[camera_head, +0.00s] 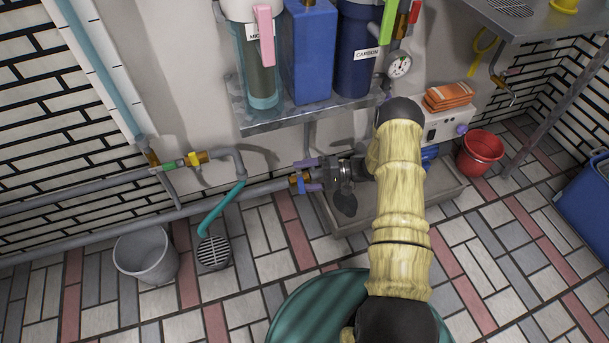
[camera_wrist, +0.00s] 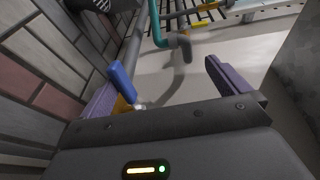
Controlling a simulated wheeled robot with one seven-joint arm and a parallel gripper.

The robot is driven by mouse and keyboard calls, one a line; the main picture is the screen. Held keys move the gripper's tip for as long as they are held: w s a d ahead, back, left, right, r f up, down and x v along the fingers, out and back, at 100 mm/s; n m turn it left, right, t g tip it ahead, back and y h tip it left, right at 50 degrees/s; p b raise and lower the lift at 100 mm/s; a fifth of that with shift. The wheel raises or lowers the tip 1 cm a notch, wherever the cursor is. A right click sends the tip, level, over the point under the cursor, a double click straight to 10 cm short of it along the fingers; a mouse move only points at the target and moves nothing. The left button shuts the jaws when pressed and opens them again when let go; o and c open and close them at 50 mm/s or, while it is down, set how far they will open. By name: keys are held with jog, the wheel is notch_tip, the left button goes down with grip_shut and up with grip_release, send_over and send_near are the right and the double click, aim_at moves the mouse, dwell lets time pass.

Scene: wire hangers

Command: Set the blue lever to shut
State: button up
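The blue lever (camera_wrist: 122,82) stands up from a brass valve (camera_wrist: 121,106) in the wrist view. In the head view the brass valve (camera_head: 294,180) sits on the lower grey pipe, with a little blue showing beside it. My gripper (camera_wrist: 160,76) is open, with its two purple fingers wide apart. The lever is close to the inner side of the left finger; I cannot tell if they touch. The right finger is well clear of it. In the head view my gripper (camera_head: 302,176) is at the valve, and it partly hides the lever.
A second brass valve (camera_head: 195,159) with a green lever is on the upper pipe to the left. A teal pipe (camera_head: 220,208) runs down to a floor drain (camera_head: 213,253). A metal shelf (camera_head: 310,115) with filter housings hangs above my gripper. A grey bucket (camera_head: 146,256) stands at left.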

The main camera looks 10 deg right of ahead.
jog(key=shift+y, duration=0.7)
jog(key=r, duration=0.5)
jog(key=shift+w+d+r, duration=0.1)
jog(key=shift+w, duration=0.15)
jog(key=shift+s+d+f+h, duration=0.1)
jog(key=shift+d+f+h, duration=0.4)
jog(key=shift+d+f, duration=0.5)
jog(key=shift+d+f+h, duration=0.5)
jog(key=shift+d+f, duration=0.25)
jog(key=shift+f, duration=0.3)
jog(key=shift+d+r, duration=0.1)
jog(key=shift+d, duration=0.15)
jog(key=c, duration=1.1)
jog(key=shift+s+d, duration=0.1)
jog(key=shift+d, duration=0.15)
jog(key=shift+c, duration=1.3)
jog(key=d+b, duration=0.5)
jog(key=d, duration=1)
jog(key=shift+d+f, duration=0.3)
jog(key=shift+d, duration=0.05)
